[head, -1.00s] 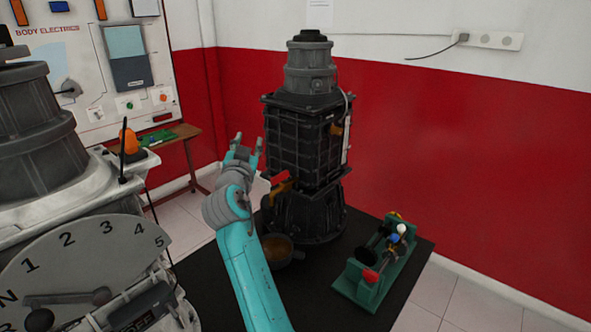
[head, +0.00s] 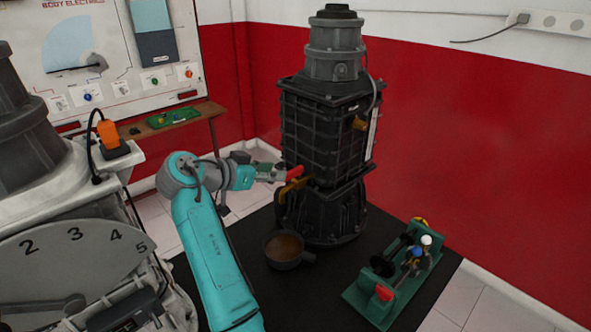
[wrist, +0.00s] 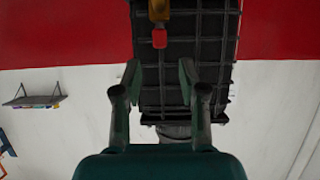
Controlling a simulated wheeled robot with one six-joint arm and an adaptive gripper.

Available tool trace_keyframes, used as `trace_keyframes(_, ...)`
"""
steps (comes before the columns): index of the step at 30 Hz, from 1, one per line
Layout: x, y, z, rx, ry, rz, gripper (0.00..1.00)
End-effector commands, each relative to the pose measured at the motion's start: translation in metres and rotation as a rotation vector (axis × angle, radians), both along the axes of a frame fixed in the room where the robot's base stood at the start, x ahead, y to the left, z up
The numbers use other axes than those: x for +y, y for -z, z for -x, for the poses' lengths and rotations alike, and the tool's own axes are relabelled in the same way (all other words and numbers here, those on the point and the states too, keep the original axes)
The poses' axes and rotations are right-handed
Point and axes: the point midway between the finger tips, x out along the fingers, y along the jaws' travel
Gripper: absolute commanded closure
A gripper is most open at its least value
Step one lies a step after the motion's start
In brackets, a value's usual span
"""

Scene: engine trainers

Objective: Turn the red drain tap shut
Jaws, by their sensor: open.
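The red drain tap (head: 295,172) has a red handle above a brass-coloured body (head: 293,189) low on the front left of the dark engine (head: 325,130). In the wrist view the red handle (wrist: 159,38) shows near the top, with brass above it. My gripper (head: 272,173) is level with the handle, just to its left in the head view. In the wrist view my gripper (wrist: 158,75) has its two fingers spread apart with nothing between them. The handle lies beyond the fingertips in that picture, roughly centred between them. The exact distance is hard to judge.
A brown-filled pan (head: 286,248) sits on the black mat (head: 330,290) below the tap. A green stand with coloured knobs (head: 380,292) is at the right. A grey machine with a numbered dial (head: 80,250) fills the left. A bench (head: 175,120) stands behind.

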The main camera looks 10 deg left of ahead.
Motion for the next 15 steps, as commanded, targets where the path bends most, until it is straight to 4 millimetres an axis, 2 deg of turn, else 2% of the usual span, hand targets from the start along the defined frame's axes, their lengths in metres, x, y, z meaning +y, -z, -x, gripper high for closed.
trace_keyframes(9,-0.033,0.021,-0.041,0.000,0.002,0.001,0.58)
trace_keyframes(15,-0.042,0.028,-0.054,-0.001,0.000,0.000,0.58)
